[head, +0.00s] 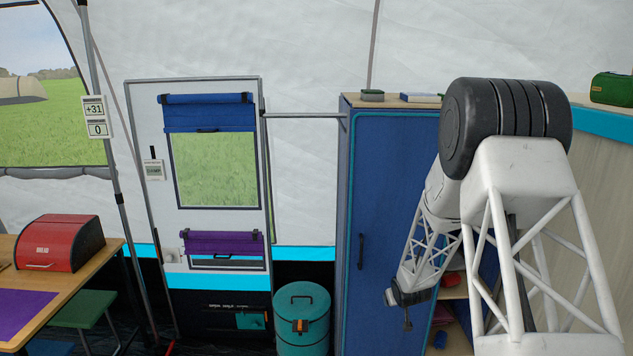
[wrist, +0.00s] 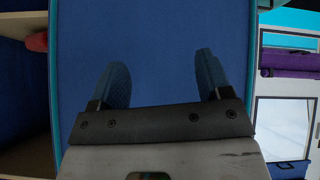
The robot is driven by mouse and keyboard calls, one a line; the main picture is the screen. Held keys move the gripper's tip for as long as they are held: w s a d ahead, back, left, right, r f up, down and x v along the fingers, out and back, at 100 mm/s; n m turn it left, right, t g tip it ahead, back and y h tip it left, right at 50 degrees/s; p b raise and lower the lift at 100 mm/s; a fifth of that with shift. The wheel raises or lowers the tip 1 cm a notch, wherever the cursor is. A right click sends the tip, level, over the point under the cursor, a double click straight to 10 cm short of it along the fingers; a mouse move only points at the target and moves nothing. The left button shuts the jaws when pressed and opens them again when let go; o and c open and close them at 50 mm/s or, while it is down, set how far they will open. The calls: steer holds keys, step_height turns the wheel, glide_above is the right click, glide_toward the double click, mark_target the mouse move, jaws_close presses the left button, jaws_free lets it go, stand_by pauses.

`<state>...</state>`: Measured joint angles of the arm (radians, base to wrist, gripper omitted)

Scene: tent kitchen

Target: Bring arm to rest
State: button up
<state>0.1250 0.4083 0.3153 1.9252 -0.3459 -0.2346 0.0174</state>
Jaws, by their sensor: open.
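My arm stands raised at the right of the head view, its white lattice links bent over at a black joint. My gripper (head: 407,322) hangs low in front of the blue cabinet (head: 388,180), near its right edge. In the wrist view my gripper (wrist: 162,82) shows two blue fingers spread apart, with nothing between them. The blue cabinet door (wrist: 150,45) fills the view beyond the fingers. I cannot tell how far the fingers are from the door.
A teal bin (head: 301,335) stands left of the cabinet, by the white door (head: 152,125). A table (head: 95,275) with a red box (head: 60,243) and a green stool (head: 85,308) are at the left. Open shelves (head: 455,293) lie right of my gripper.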

steer(key=s+a+r+m+g+h, duration=0.1)
steer(key=s+a+r+m+g, duration=0.2)
steer(key=s+r, duration=2.05)
steer(key=s+a+r+g, duration=0.1)
steer(key=s+a+r, duration=0.1)
steer(key=s, duration=0.8)
steer(key=s+a+r, duration=0.2)
steer(key=s+r, duration=0.3)
steer(key=s, duration=0.6)
steer(key=s+a+r+g, duration=0.1)
steer(key=s+r, duration=0.3)
steer(key=s, duration=0.6)
steer(key=shift+s+a+g+y, duration=0.2)
steer(key=shift+a+g+y, duration=0.1)
steer(key=shift+a+y, duration=0.1)
steer(key=shift+c, duration=0.4)
